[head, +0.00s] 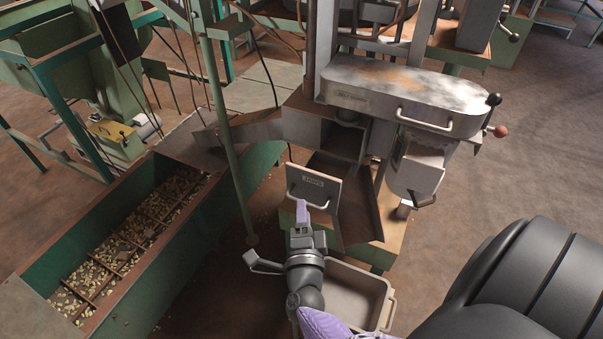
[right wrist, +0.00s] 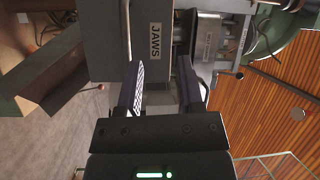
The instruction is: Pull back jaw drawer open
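A grey drawer front (head: 313,183) with a small label and a bar handle (head: 309,201) is near the middle of the head view. In the right wrist view, a panel (right wrist: 95,45) carries the label JAWS (right wrist: 156,42), and a second JAWS label (right wrist: 207,45) sits to its right. I cannot tell which is the back jaw drawer. My right gripper (head: 302,212) is just below the drawer's handle in the head view. Its fingers (right wrist: 162,85) are apart in the right wrist view, with no held object visible. My left gripper is not in view.
A grey bin (head: 384,290) with a handle lies below and right of the gripper. A long green trough (head: 190,240) with nuts is at left. A green post (head: 232,140) stands left of the drawer. A machine housing (head: 405,88) overhangs the right. Brown floor is open at far right.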

